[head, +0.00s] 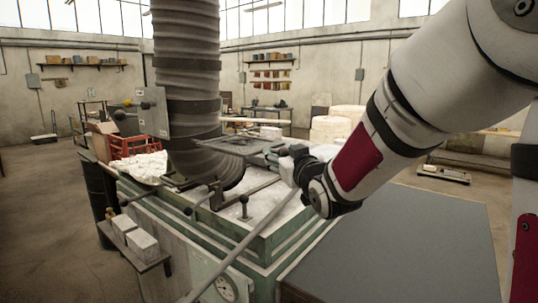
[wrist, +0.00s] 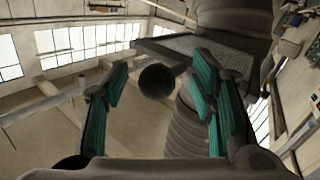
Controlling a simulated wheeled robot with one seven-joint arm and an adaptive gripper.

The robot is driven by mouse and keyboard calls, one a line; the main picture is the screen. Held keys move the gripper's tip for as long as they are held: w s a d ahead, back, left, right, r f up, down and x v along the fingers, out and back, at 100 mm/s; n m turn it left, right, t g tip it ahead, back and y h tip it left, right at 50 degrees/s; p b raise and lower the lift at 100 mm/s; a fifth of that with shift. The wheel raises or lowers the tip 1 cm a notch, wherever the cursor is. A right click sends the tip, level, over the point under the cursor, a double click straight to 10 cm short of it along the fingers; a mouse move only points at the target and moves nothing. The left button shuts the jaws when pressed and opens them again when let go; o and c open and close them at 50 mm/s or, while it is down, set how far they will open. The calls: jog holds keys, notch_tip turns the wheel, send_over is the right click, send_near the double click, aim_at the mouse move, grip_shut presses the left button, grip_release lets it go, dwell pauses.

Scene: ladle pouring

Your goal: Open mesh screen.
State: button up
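The mesh screen (head: 225,147) is a dark flat panel above the green-edged furnace top in the head view, beside the large ribbed duct. In the wrist view, a grey panel with a textured face (wrist: 225,57) shows beyond my fingers. A black ball knob (wrist: 156,81) shows in the gap between the fingers, with clear space on both sides. My gripper (head: 276,155) is at the right end of the screen in the head view. In the wrist view its teal-padded fingers (wrist: 160,80) stand wide apart and hold nothing. The knob's depth relative to the fingertips is unclear.
The ribbed duct (head: 187,70) rises close left of my gripper. Levers with dark knobs (head: 244,200) stand on the furnace top. A long pale rod (head: 240,245) slants below my gripper. A grey flat surface (head: 400,240) at right is clear.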

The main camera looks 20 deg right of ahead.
jog(key=s, duration=0.7)
jog(key=shift+s, duration=0.25)
jog(key=shift+d, duration=0.1)
jog(key=s+a+f+m+g, duration=0.1)
jog(key=s+f+g, duration=0.2)
jog(key=s, duration=0.6)
jog(key=s+a+f+g, duration=0.1)
jog(key=s+f+g, duration=0.1)
jog(key=s+g, duration=0.3)
jog(key=s+f+m+g, duration=0.1)
jog(key=s+f+g, duration=0.2)
jog(key=s, duration=1)
jog(key=shift+s+a+f+m+g+h, duration=0.3)
jog(key=shift+a+f+g, duration=0.1)
jog(key=shift+g, duration=0.3)
